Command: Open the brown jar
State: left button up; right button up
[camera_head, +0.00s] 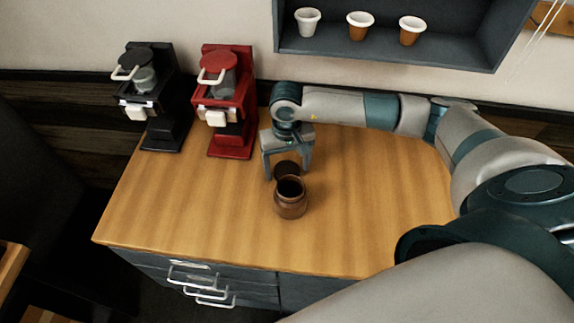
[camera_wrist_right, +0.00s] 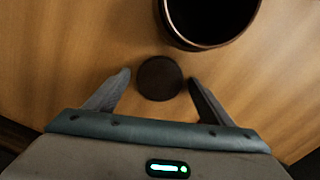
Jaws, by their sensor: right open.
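The brown jar (camera_head: 290,201) stands upright on the wooden counter, its mouth open and dark inside. Its rim also shows in the right wrist view (camera_wrist_right: 207,44), at the top. A dark round lid (camera_head: 286,169) lies on the counter just behind the jar; in the right wrist view the lid (camera_wrist_right: 159,78) sits between my fingertips, apart from the jar. My right gripper (camera_head: 287,174) points down with its jaws open around the lid, with a gap on each side. I cannot tell how high the fingertips are above the counter. My left gripper is not in view.
A black brewer (camera_head: 170,115) and a red brewer (camera_head: 238,120) stand at the back left of the counter (camera_head: 190,205). A wall shelf (camera_head: 400,52) holds several cups. The counter is clear to the left and right of the jar.

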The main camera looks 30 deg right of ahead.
aim_at(287, 170)
notch_tip(287, 170, up, 12)
jog(key=b, duration=0.6)
jog(key=shift+r, duration=0.2)
dwell(0.4)
